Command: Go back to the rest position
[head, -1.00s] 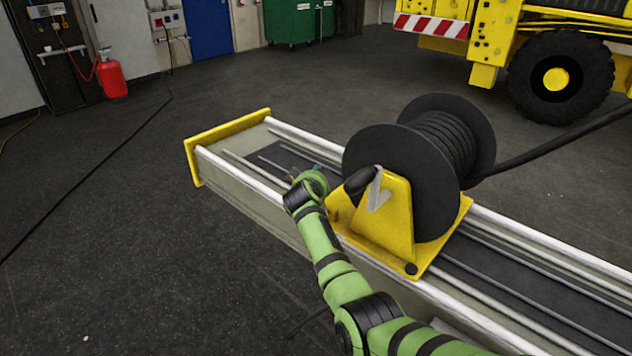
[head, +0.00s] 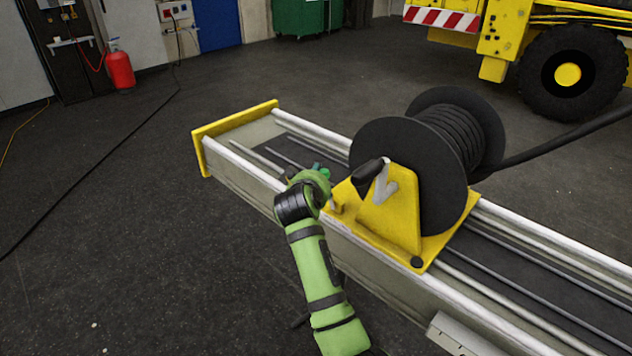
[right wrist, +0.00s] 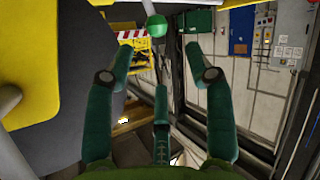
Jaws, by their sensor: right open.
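My right gripper (head: 318,172) is at the end of my green arm, just left of the cable reel's crank and close to the near rail of the boom. In the right wrist view its fingers (right wrist: 160,55) are spread apart with nothing between them. The black cable reel (head: 410,150) sits on a yellow bracket (head: 398,215) on the boom (head: 245,178). Its crank has a black handle (head: 368,177), apart from the gripper. A green ball (right wrist: 156,26) shows beyond the fingertips; I cannot tell what it belongs to. My left gripper is not in view.
The reel's bracket (right wrist: 30,60) and dark disc (right wrist: 65,140) are close on the left in the right wrist view. A yellow vehicle (head: 500,40) stands at the back right. A red canister (head: 120,69) stands by the wall. The floor left of the boom is mostly clear.

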